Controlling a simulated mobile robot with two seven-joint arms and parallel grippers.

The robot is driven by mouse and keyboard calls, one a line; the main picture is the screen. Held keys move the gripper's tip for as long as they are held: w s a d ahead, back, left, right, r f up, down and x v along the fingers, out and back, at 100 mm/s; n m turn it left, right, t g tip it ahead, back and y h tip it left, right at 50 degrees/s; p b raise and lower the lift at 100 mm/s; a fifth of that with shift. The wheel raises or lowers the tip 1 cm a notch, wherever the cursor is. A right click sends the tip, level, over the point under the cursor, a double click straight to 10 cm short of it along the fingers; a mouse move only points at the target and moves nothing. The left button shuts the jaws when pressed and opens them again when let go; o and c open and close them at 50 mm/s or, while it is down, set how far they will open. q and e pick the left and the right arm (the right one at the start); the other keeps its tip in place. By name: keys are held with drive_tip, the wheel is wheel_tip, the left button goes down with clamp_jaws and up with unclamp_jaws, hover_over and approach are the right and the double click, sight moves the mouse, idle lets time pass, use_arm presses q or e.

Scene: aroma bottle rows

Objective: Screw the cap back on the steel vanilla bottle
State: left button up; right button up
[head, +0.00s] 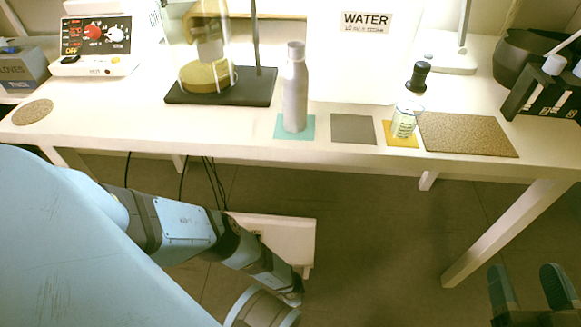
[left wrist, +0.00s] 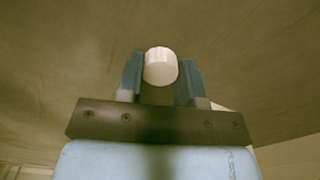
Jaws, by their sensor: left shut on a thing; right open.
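A tall, pale metallic bottle (head: 295,95) stands upright on a teal mat (head: 281,131) near the table's front edge. I take it for the steel vanilla bottle; no label is readable, and its narrow top is too small to tell whether it is bare. My left gripper (left wrist: 160,75) is shut on a pale round cap (left wrist: 161,66), held between its blue fingers. In the head view my left arm hangs below and in front of the table; its fingertips are not clear. My right gripper (head: 530,288) is open and empty at the lower right, away from the bottle.
A grey mat (head: 353,129) beside the bottle is empty. A small clear jar (head: 405,121) stands on a yellow mat (head: 401,142). A brown mat (head: 467,134) lies further right. A dark stand base (head: 220,93) with a glass vessel sits behind left.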

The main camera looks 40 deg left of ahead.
use_arm(q)
wheel_tip(320, 180, up, 6)
drive_tip(key=p, duration=0.4)
drive_tip(key=shift+f, duration=0.1)
wheel_tip(320, 180, up, 3)
drive_tip(key=p, duration=0.3)
drive_tip(key=shift+f, duration=0.1)
use_arm(e)
drive_tip(key=s+a+r+m+t+p, duration=0.1)
drive_tip(key=s+r+m+t+p, duration=0.15)
drive_tip(key=r+m+p, duration=0.45)
use_arm(q)
wheel_tip(320, 180, up, 10)
drive_tip(key=p, duration=0.2)
use_arm(e)
wheel_tip(320, 180, down, 6)
drive_tip(key=d+n+g+h, duration=0.2)
drive_tip(key=d+g+h, duration=0.1)
drive_tip(key=g+h, duration=0.1)
drive_tip(key=shift+s, duration=0.45)
drive_tip(key=shift+o, duration=0.3)
drive_tip(key=shift+r, duration=0.1)
